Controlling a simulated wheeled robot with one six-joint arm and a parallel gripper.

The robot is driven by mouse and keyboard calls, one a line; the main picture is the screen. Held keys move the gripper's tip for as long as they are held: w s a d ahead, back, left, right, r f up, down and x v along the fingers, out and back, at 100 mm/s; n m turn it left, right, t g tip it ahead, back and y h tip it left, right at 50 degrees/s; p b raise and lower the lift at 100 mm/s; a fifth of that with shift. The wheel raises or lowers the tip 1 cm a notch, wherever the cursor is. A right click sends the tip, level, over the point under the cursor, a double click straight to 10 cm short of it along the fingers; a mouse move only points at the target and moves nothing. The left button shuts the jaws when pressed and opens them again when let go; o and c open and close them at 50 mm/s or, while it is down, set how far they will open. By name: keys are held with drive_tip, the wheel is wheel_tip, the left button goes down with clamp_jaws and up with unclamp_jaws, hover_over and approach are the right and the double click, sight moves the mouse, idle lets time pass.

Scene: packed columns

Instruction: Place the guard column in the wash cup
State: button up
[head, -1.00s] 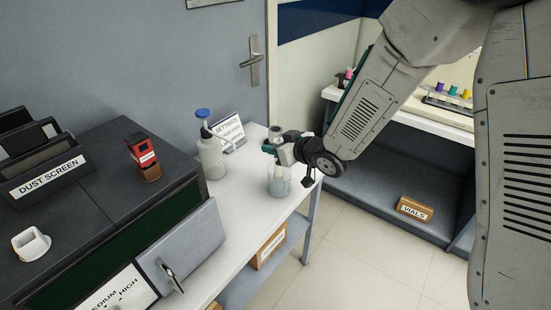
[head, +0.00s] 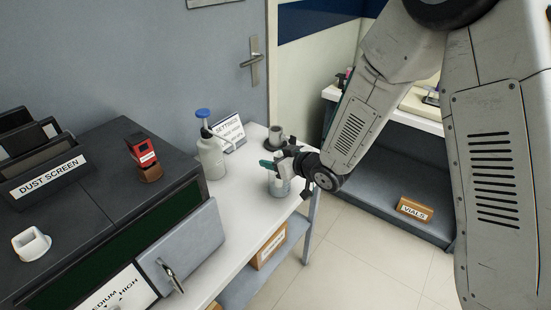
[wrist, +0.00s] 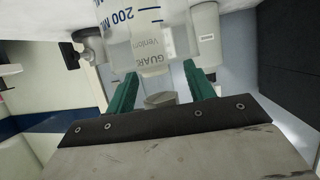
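The wash cup is a clear beaker (head: 280,186) with a blue scale, on the white bench in the head view. In the wrist view its printed wall (wrist: 122,22) is at the top. The guard column (wrist: 152,60) is a pale cylinder with a "GUARD" label and a grey end. It appears to stand in the cup with that end sticking out. My gripper (head: 279,160) is over the cup mouth. Its green fingers (wrist: 160,82) are on either side of the column's end, with a visible gap at each side. The column's lower end is hidden from me.
A blue-topped wash bottle (head: 211,153) and a settings sign (head: 229,132) stand left of the cup. A grey cup-like piece on a black base (head: 276,136) is just behind. A dark cabinet (head: 105,185) fills the left. The bench edge is close to the right.

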drive_tip(key=shift+r, duration=0.1)
drive_tip(key=shift+s+d+r, duration=0.2)
drive_tip(key=v, duration=1.1)
drive_tip(key=s+d+r+m+g+h, duration=0.1)
drive_tip(key=s+d+r+m+h, duration=0.15)
drive_tip(key=d+r+h, duration=0.4)
drive_tip(key=s+d+r+m+g+h, duration=0.1)
drive_tip(key=s+d+r+m+h, duration=0.15)
drive_tip(key=d, duration=0.65)
drive_tip(key=s+d+r+m+g, duration=0.1)
drive_tip(key=s+r+g, duration=0.2)
drive_tip(key=s, duration=0.8)
drive_tip(key=s+d+r+m+g, duration=0.1)
drive_tip(key=s+r+m+g, duration=0.1)
drive_tip(key=s, duration=1)
drive_tip(key=shift+d+r+m+g, duration=0.35)
drive_tip(key=shift+r+g, duration=0.4)
drive_tip(key=shift+g, duration=0.15)
